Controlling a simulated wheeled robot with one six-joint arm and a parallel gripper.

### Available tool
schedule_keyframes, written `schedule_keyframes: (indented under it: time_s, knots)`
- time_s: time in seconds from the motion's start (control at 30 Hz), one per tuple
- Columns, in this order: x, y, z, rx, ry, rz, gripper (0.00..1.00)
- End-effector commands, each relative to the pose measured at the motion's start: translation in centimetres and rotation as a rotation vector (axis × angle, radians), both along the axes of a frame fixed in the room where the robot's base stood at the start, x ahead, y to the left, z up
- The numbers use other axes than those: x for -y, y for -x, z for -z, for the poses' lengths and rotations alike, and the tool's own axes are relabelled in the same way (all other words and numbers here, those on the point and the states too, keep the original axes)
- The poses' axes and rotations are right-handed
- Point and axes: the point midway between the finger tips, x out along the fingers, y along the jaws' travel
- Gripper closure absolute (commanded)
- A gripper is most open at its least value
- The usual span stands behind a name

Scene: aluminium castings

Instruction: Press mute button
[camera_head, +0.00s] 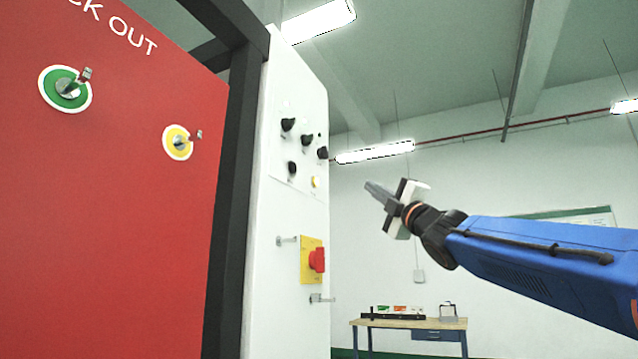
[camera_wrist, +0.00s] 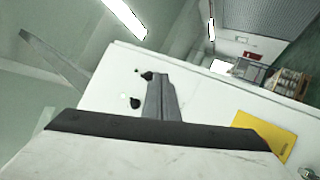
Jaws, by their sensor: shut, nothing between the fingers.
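The white control panel (camera_head: 293,200) stands left of my gripper (camera_head: 374,190). It carries several black knobs, one of them the upper left knob (camera_head: 288,125), and a small pale yellow button (camera_head: 316,182) below them. I cannot read the labels, so I cannot tell which control is the mute button. My gripper is shut and empty, points left toward the panel and is apart from it. In the wrist view, two black knobs, one at the top (camera_wrist: 147,76) and one lower (camera_wrist: 135,103), show beside a finger; the finger hides part of the panel.
A red switch (camera_head: 317,260) on a yellow plate (camera_head: 307,270) sits lower on the panel, between metal brackets. A red lockout board (camera_head: 120,230) and a dark post (camera_head: 233,200) stand to the left. A workbench (camera_head: 410,323) stands far back. The air between gripper and panel looks clear.

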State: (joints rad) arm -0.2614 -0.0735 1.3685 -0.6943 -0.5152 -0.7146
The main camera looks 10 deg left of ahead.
Motion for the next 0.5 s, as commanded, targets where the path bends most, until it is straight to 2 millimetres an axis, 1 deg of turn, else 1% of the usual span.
schedule_keyframes:
  time_s: [0.03, 0.1, 0.2, 0.5]
  knots:
    - [-0.9, 0.1, -0.8, 0.041, 0.016, -0.012, 1.0]
    - [-1.8, 0.5, -1.7, 0.09, 0.038, -0.024, 1.0]
    - [-2.6, 0.8, -2.4, 0.132, 0.055, -0.034, 1.0]
    - [-2.9, 1.0, -2.7, 0.15, 0.062, -0.037, 1.0]
